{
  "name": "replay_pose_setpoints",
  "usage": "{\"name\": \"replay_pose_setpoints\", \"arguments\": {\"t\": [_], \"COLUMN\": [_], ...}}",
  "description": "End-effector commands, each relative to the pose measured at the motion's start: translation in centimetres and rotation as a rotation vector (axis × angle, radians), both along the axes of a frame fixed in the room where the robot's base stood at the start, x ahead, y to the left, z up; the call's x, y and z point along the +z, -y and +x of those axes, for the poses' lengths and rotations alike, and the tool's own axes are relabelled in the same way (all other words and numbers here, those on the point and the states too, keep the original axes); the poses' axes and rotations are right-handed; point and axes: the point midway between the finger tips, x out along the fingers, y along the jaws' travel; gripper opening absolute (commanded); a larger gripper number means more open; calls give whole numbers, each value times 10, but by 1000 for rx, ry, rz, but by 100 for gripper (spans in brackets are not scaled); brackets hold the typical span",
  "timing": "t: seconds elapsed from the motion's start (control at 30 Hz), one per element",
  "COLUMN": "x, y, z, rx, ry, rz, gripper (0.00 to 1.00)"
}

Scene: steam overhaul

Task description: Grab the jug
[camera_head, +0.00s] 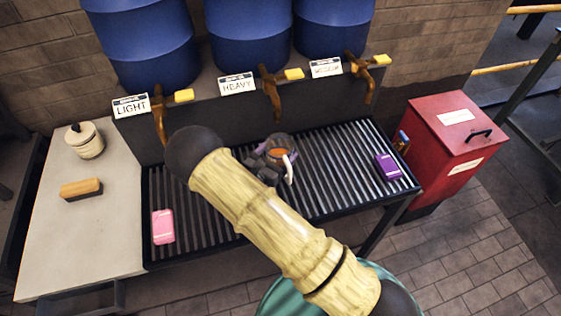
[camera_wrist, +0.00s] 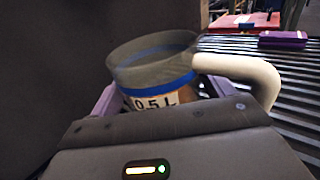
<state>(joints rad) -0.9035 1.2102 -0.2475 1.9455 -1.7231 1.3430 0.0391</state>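The jug (camera_head: 281,149) is a see-through measuring jug with orange-brown contents and a cream handle, upright on or just above the slatted rack below the middle tap. In the wrist view the jug (camera_wrist: 155,68) shows a blue band and a "0.5 L" label, with its handle to the right. My gripper (camera_head: 276,154) is at the jug, its purple fingers spread on either side of the body. In the wrist view my gripper (camera_wrist: 163,95) looks open around the jug; its fingertips are hidden, so contact is not clear.
A pink packet (camera_head: 163,226) and a purple packet (camera_head: 388,167) lie on the rack (camera_head: 330,150). Taps labelled LIGHT and HEAVY stand behind it, below blue barrels (camera_head: 250,35). A red bin (camera_head: 450,140) is at right. A pale counter (camera_head: 80,240) at left holds a pot and a brush.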

Motion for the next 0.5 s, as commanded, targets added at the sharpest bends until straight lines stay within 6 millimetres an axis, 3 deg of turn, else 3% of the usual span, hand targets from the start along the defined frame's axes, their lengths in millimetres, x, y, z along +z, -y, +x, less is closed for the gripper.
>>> {"name": "replay_pose_setpoints", "arguments": {"t": [0.03, 0.23, 0.5], "x": [0, 1, 3], "y": [0, 0, 0], "z": [0, 0, 0], "rx": [0, 0, 0], "ry": [0, 2, 2], "rz": [0, 0, 0], "gripper": [70, 33, 33]}}
